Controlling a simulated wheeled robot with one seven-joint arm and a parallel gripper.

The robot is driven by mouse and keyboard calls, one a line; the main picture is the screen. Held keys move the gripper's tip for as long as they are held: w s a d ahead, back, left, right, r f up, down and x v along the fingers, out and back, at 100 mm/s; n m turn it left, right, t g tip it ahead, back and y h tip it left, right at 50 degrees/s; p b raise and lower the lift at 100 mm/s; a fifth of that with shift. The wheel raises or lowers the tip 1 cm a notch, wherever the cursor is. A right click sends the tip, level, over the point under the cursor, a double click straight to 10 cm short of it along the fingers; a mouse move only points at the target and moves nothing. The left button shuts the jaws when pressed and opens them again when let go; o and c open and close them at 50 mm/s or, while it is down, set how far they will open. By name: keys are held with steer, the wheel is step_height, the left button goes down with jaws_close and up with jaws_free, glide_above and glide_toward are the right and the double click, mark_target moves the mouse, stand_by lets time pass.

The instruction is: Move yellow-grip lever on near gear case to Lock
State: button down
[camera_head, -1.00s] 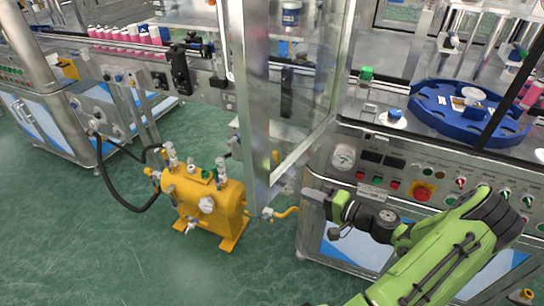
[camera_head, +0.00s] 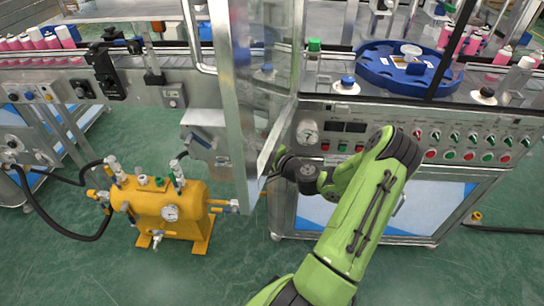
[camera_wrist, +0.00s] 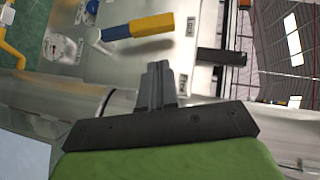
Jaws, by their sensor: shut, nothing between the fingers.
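The lever with a yellow grip (camera_wrist: 152,25) shows in the wrist view, at the upper middle. Its grip has a dark blue section, and a pale rod joins it at the left. It lies in front of a grey metal face with small white labels (camera_wrist: 191,27). My gripper (camera_wrist: 158,68) is shut and empty, with its fingertips below the grip in the picture and apart from it. In the head view my gripper end (camera_head: 275,160) is at the clear door's edge, with its fingertips hard to make out. I cannot make out the lever there or read its label text.
A clear door with a metal frame (camera_head: 238,100) stands beside my gripper. A yellow tank (camera_head: 165,210) with gauge and valves is on the floor at left. The control panel (camera_head: 420,135) is at right, behind my arm. In the wrist view a dark bar (camera_wrist: 222,57) sticks out right of the fingers.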

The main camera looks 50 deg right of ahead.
steer(key=w+a, duration=0.1)
steer(key=w+a+f, duration=0.1)
steer(key=shift+w+a+b, duration=0.15)
steer(key=shift+w+b, duration=0.15)
steer(key=shift+w, duration=0.05)
steer(key=w+a+n+g+p, duration=0.1)
steer(key=w+g+p, duration=0.1)
steer(key=p, duration=0.2)
steer(key=shift+a+n+p, duration=0.25)
steer(key=shift+n+p, duration=0.1)
steer(key=shift+n, duration=0.05)
steer(key=shift+s, duration=0.1)
